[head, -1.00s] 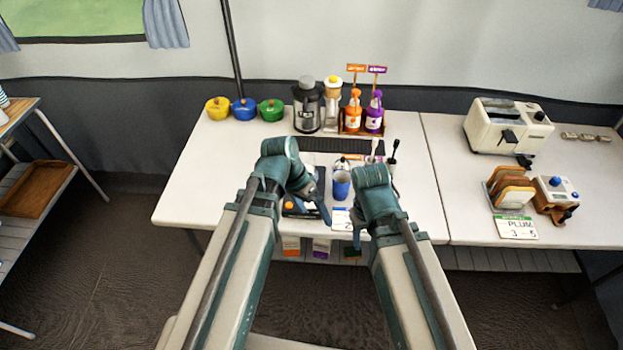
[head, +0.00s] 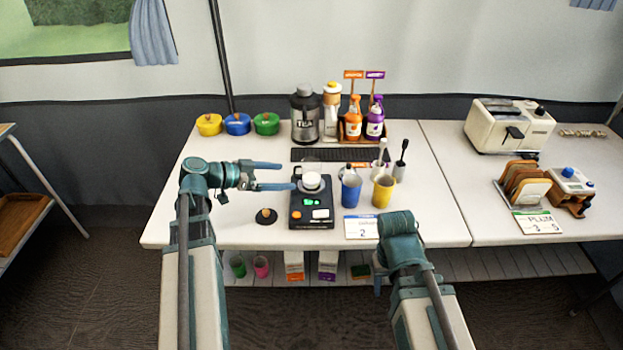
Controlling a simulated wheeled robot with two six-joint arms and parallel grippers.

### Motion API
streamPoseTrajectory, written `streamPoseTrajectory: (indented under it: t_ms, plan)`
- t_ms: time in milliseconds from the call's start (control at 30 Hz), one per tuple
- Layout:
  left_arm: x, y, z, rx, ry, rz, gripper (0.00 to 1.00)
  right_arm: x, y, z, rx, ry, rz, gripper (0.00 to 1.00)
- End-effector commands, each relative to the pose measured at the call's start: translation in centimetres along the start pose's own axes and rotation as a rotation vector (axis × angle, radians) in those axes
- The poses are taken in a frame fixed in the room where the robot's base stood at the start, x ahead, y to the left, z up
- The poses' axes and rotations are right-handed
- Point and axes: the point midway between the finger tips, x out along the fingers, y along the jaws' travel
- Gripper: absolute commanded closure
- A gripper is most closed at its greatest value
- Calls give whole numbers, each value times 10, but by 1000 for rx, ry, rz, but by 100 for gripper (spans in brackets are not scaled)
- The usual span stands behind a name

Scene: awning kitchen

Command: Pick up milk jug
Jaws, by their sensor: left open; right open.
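A small pale round vessel (head: 311,182) sits on a black scale (head: 310,220) with a lit green display. It may be the milk jug; it is too small to tell surely. My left gripper (head: 287,176) is open and empty, its two fingers pointing right just left of the pale vessel. I cannot tell whether a fingertip touches it. My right gripper (head: 379,277) is open, low at the table's front edge, mostly hidden behind its own wrist.
A blue cup (head: 351,192) and a yellow cup (head: 384,191) stand right of the scale, behind a number card (head: 361,228). A dark round lid-like piece (head: 265,216) lies left of the scale. A tea canister (head: 304,115) and pump bottles stand behind.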

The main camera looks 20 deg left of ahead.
Motion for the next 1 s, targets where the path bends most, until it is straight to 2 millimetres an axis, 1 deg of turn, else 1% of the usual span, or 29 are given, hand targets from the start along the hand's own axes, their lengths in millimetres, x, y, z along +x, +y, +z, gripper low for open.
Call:
streamPoseTrajectory:
  t_ms: [33,200,300,400,533,767,867,1000]
  plan:
    - [10,0,3,1,-1,3,0,6,0,0,0,0,0,50]
    - [44,0,4,1,-2,4,0,20,-2,-1,0,0,0,50]
    - [60,0,3,1,-2,4,0,26,-2,-2,0,0,0,50]
    - [72,0,2,0,-2,3,0,29,-3,-2,0,0,0,50]
    - [80,0,1,-1,-2,2,0,31,-3,-2,0,0,0,50]
    - [83,0,0,-1,-2,1,0,31,-3,-2,0,0,0,50]
    - [90,-2,1,-1,-2,2,0,34,-3,-2,0,0,0,50]
    - [109,-4,0,0,-2,4,0,41,-4,-2,0,0,0,50]
